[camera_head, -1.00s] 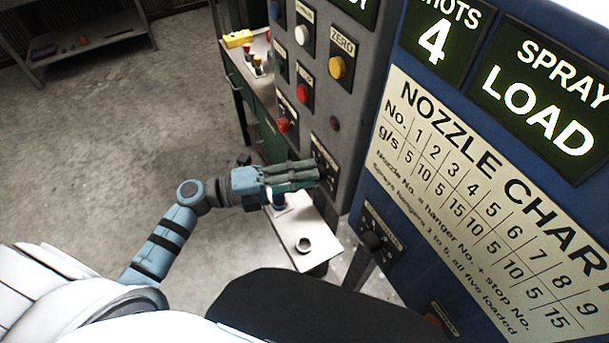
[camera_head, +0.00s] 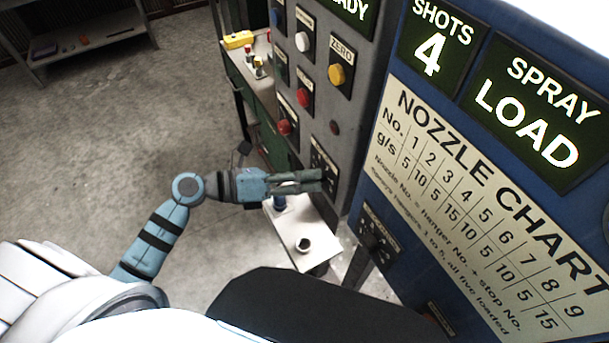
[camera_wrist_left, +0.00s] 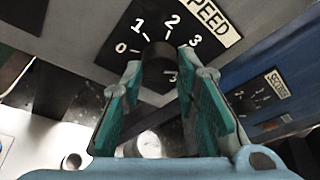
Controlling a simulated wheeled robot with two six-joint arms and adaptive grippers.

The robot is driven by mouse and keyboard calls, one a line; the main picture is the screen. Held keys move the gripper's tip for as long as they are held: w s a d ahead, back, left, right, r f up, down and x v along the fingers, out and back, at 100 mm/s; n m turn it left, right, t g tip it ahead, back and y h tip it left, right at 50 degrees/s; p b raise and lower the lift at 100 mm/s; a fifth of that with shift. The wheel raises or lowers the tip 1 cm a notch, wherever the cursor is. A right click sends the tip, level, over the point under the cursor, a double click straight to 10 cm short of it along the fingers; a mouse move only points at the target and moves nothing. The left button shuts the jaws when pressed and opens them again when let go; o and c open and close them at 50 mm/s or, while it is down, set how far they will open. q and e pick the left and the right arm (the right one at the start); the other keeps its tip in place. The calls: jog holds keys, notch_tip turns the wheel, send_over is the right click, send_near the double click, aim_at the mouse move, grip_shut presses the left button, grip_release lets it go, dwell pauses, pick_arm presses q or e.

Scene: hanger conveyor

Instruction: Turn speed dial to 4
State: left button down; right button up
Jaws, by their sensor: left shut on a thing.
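The speed dial's black plate (camera_wrist_left: 196,42) shows in the left wrist view, with marks 0, 1, 2, 3 around a dark knob (camera_wrist_left: 157,54). A further mark lower right is partly covered by a finger, and I cannot read a 4. My left gripper (camera_wrist_left: 159,72) is shut on the knob, one teal-padded finger on each side. I cannot make out the knob's pointer. In the head view my left gripper (camera_head: 317,181) reaches right to the lower part of the grey panel, at the dial plate (camera_head: 319,158). My right gripper is not in view.
The grey panel (camera_head: 345,110) carries several buttons, including a yellow one (camera_head: 336,74). A white shelf (camera_head: 290,232) with a small cup (camera_head: 303,246) lies below the gripper. The blue cabinet (camera_head: 385,190) with a SECONDS dial (camera_wrist_left: 262,98) stands at right.

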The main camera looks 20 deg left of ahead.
pick_arm(q)
jog(key=shift+m, duration=0.5)
jog(key=shift+y, duration=0.3)
jog(key=c, duration=1.2)
grip_release()
jog(key=shift+c, duration=0.2)
jog(key=v, duration=0.7)
jog(key=shift+s+a, duration=0.2)
